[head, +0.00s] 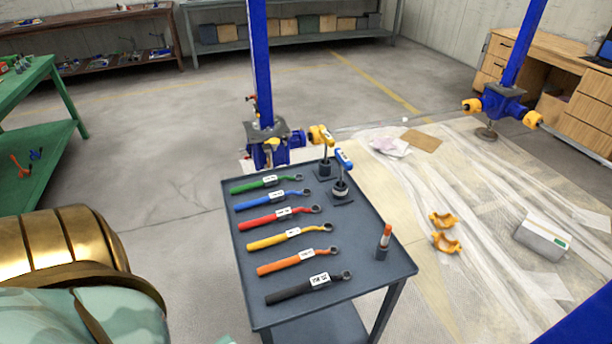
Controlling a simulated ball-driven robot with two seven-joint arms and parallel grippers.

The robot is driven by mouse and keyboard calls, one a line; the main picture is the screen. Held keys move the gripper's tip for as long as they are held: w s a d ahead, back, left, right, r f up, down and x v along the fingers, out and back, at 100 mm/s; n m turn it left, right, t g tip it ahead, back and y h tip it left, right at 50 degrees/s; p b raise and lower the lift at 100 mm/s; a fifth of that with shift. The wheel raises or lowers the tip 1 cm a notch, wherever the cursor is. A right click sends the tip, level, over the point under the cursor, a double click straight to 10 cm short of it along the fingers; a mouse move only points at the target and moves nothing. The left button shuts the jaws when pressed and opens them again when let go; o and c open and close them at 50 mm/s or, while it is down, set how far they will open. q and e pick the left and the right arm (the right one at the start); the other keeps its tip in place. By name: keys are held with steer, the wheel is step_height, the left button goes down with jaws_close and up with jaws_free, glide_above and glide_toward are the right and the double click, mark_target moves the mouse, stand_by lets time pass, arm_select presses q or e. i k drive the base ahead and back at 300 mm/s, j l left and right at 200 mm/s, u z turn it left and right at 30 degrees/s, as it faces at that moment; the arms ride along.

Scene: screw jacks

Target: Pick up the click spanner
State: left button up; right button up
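Several ring-ended spanners lie side by side on a dark grey table: green (268,182), blue (273,199), red (280,217), yellow (287,237), orange (298,260) and black (309,287). Each has a white label, too small to read. I cannot tell which is the click spanner. Their ring ends point right. Neither gripper shows in the head view. A gold and pale green part fills the lower left, away from the spanners.
The table (385,290) also holds two upright posts, with a yellow top (321,134) and a blue top (344,159), and an orange-tipped marker (385,240). A blue screw jack (270,150) stands behind it. Plastic sheeting (500,190) covers the floor at right.

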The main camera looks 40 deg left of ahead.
mark_target(281, 215)
steer(key=j+z, duration=0.35)
steer(key=k+j+z, duration=0.1)
steer(key=j+z, duration=0.25)
steer(key=k+j+z, duration=0.15)
steer(key=j+z, duration=0.15)
steer(key=k+j+z, duration=0.15)
steer(key=j, duration=0.4)
steer(key=k+j+z, duration=0.15)
steer(key=k+j, duration=0.25)
steer(key=k+j+z, duration=0.15)
steer(key=k+j, duration=0.15)
steer(key=j, duration=0.25)
